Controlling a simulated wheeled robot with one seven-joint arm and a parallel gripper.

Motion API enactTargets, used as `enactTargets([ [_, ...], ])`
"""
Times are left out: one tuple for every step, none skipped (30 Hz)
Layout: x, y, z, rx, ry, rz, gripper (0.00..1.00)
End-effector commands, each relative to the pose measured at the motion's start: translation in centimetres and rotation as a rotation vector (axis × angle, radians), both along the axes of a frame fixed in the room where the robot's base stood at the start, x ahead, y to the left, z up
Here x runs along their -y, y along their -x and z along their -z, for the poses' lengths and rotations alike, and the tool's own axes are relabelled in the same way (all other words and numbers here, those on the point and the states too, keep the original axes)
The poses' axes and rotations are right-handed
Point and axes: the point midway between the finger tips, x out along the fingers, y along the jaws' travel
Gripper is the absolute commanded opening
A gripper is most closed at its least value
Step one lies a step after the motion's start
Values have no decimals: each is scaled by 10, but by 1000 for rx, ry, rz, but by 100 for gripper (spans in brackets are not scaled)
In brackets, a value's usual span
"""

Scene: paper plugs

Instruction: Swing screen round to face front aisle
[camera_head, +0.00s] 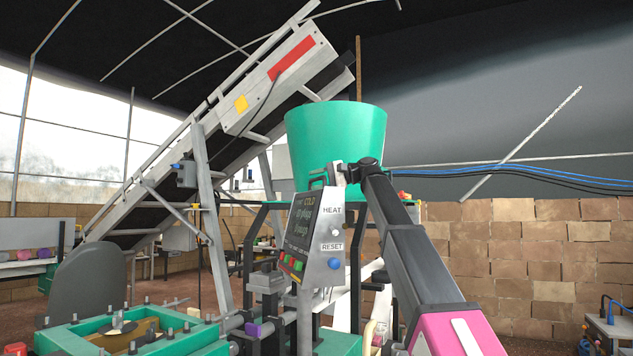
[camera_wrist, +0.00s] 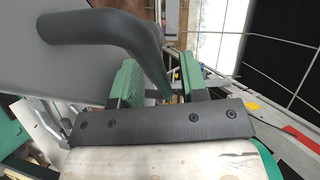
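The screen (camera_head: 300,228) is a dark panel with lit text on the left face of an upright grey control box (camera_head: 328,240). The box's other visible face carries HEAT and RESET labels with a white and a blue button. My gripper (camera_head: 322,178) is at the top of the box, partly hidden in the head view. In the wrist view, my gripper (camera_wrist: 160,84) is open, its green-padded fingers apart. A dark bent handle bar (camera_wrist: 112,30) runs down between them, with gaps visible; I cannot tell if it touches either pad. A grey flat surface fills the wrist view's left.
A green tub (camera_head: 337,135) stands just behind the box. A sloping conveyor (camera_head: 230,140) rises behind at left. A green machine bed (camera_head: 130,338) with upright pins is at lower left.

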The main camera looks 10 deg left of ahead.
Motion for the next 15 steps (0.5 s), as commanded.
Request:
enactTargets([
  [-1, 0, 0, 0, 0, 0, 40],
  [-1, 0, 0, 0, 0, 0, 40],
  [-1, 0, 0, 0, 0, 0, 40],
  [-1, 0, 0, 0, 0, 0, 40],
  [-1, 0, 0, 0, 0, 0, 40],
  [-1, 0, 0, 0, 0, 0, 40],
  [-1, 0, 0, 0, 0, 0, 40],
  [-1, 0, 0, 0, 0, 0, 40],
  [-1, 0, 0, 0, 0, 0, 27],
  [-1, 0, 0, 0, 0, 0, 17],
  [-1, 0, 0, 0, 0, 0, 7],
  [-1, 0, 0, 0, 0, 0, 0],
  [-1, 0, 0, 0, 0, 0, 0],
  [-1, 0, 0, 0, 0, 0, 0],
  [-1, 0, 0, 0, 0, 0, 0],
])
